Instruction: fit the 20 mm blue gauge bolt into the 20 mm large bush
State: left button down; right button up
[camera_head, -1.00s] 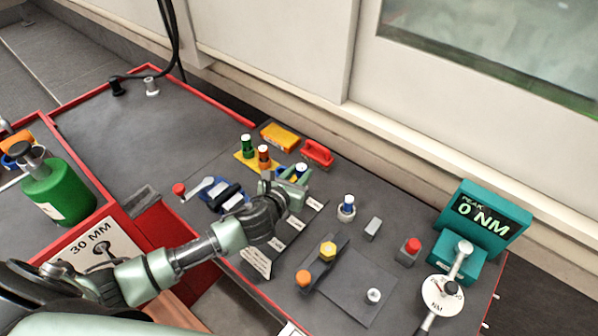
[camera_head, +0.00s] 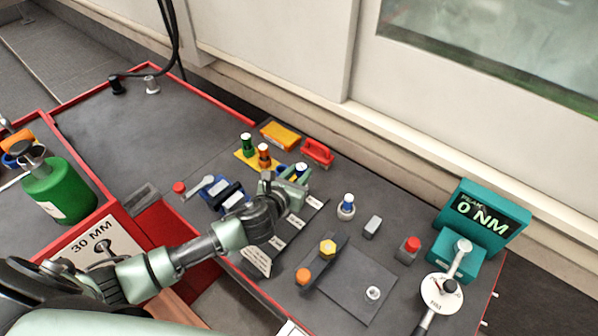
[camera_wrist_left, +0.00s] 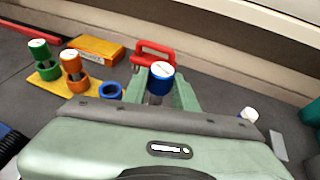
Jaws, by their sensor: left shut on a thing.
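The blue gauge bolt (camera_wrist_left: 161,76) has a blue head with a white top. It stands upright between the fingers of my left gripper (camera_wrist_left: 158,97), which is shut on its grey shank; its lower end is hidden. The bolt (camera_head: 301,169) and left gripper (camera_head: 290,181) also show in the head view. A blue ring (camera_wrist_left: 110,90), which looks like the large bush, is left of the bolt with its top open; in the head view the ring (camera_head: 281,170) is partly hidden. The bolt is apart from it. My right gripper is not in view.
Green (camera_wrist_left: 41,52) and orange (camera_wrist_left: 72,66) bolts stand in bushes on a yellow plate (camera_wrist_left: 50,87), left of the blue ring. A yellow box (camera_head: 281,136) and red handled piece (camera_head: 318,153) lie behind. Another blue-and-white piece (camera_head: 346,206) stands right of the gripper.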

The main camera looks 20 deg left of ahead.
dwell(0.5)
pick_arm(q)
jog(key=shift+p, duration=0.55)
dwell(0.5)
jog(key=shift+f+b, duration=1.55)
jog(key=shift+f, duration=0.6)
jog(key=c, duration=1)
grip_release()
jog(key=shift+c, duration=0.2)
jog(key=shift+f, duration=0.1)
jog(key=v, duration=0.7)
jog(key=shift+s+r, duration=0.2)
jog(key=shift+s, duration=0.15)
